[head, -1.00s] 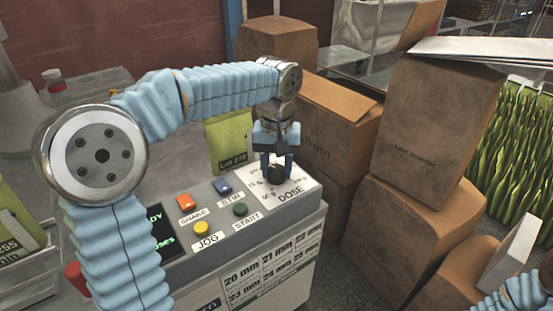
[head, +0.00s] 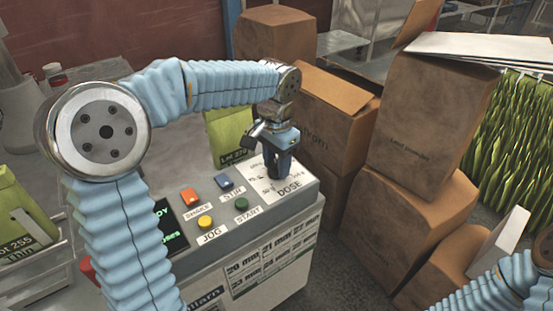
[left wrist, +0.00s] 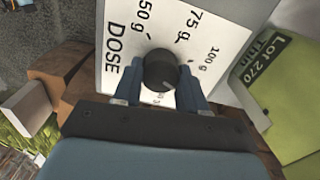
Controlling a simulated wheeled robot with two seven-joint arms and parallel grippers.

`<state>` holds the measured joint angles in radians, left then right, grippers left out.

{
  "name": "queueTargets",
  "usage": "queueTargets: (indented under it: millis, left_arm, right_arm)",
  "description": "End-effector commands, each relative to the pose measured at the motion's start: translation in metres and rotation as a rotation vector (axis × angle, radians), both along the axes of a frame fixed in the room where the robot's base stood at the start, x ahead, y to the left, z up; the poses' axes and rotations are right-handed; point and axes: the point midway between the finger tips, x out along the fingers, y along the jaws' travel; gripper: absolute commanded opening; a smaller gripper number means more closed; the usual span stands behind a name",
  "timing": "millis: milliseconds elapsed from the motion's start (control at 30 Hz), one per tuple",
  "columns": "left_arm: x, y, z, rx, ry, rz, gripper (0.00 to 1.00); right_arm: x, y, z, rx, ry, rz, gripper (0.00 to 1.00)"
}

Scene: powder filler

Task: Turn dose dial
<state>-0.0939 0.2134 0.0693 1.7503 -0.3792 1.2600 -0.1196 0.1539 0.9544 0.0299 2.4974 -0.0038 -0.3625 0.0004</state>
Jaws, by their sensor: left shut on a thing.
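The dose dial is a round black knob (left wrist: 160,68) on a white panel (left wrist: 200,20) marked DOSE, with 50 g, 75 g and 100 g labels around it. My left gripper (left wrist: 158,90) points down at the panel, its two blue fingers shut on the knob from both sides. In the head view my left gripper (head: 278,168) is at the panel's right end and hides most of the knob. Which label the knob's mark points at is unclear. My right arm shows at the lower right of the head view; its gripper is out of view.
Orange (head: 190,195), blue (head: 223,183), yellow (head: 205,222) and green (head: 242,204) buttons lie left of the dial. A green Lot 270 bag (head: 230,135) stands behind the panel. Cardboard boxes (head: 415,130) crowd the right side.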

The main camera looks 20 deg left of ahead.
Motion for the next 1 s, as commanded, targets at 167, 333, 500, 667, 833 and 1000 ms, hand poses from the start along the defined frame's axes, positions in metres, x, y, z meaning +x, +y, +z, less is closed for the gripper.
queueTargets:
  millis: [167,333,500,667,833,1000]
  left_arm:
    - [0.0007,0.0000,-0.0002,0.000,-0.002,-0.034,0.11]
    - [0.0007,-0.0001,-0.0004,0.000,-0.002,-0.044,0.11]
    - [0.0007,-0.0002,-0.0004,0.000,-0.002,-0.044,0.11]
    - [0.0006,-0.0003,-0.0004,-0.001,-0.002,-0.043,0.49]
    - [0.0004,-0.0003,-0.0003,0.000,-0.001,-0.043,0.67]
    - [0.0003,-0.0003,-0.0001,0.000,-0.001,-0.043,0.67]
  right_arm:
    - [0.0001,0.0000,0.0018,0.000,0.000,0.000,0.43]
    - [0.0000,0.0001,0.0020,0.000,0.000,0.000,0.43]
    - [0.0000,0.0001,0.0019,0.000,0.000,0.000,0.43]
    - [-0.0001,0.0000,0.0018,0.000,0.000,0.000,0.43]
    - [0.0000,0.0001,0.0020,0.000,0.000,0.000,0.43]
    - [-0.0001,0.0001,0.0020,0.000,0.000,0.000,0.43]
